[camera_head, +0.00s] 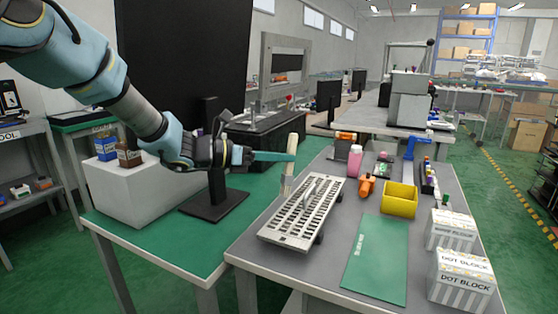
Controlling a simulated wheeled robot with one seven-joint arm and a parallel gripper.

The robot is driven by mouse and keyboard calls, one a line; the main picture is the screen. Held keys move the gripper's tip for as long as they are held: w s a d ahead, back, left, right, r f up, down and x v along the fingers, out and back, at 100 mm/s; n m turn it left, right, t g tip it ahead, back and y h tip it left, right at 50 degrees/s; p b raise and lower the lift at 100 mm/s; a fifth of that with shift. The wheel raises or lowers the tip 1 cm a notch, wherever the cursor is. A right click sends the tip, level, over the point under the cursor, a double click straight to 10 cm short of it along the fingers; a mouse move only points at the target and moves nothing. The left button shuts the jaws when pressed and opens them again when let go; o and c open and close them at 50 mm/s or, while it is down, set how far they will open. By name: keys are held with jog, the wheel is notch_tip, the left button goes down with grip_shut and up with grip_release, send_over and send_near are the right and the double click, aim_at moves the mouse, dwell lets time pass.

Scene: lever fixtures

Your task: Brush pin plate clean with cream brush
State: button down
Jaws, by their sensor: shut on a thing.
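The pin plate (292,222) is a silver metal plate with rows of slots, lying at the left part of the grey table, with small upright metal parts near its middle. The cream brush (291,145) stands nearly upright at the plate's far left edge. My gripper (280,156) reaches in from the left with its teal fingers shut on the brush. The brush's lower end is close to the plate; I cannot tell whether it touches. Any dirt on the plate is too small to make out.
A yellow bin (399,198), an orange tool (366,187) and a pink bottle (354,163) stand right of the plate. A green mat (376,260) lies bare in front. A black monitor stand (214,203) is below my arm.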

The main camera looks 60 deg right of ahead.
dwell(0.3)
jog(key=shift+a+f+b, duration=0.45)
jog(key=shift+a+b, duration=0.2)
jog(key=shift+b, duration=0.3)
jog(key=shift+a+b, duration=0.35)
jog(key=shift+a, duration=0.1)
jog(key=shift+s+d+r, duration=0.1)
jog(key=shift+s, duration=0.05)
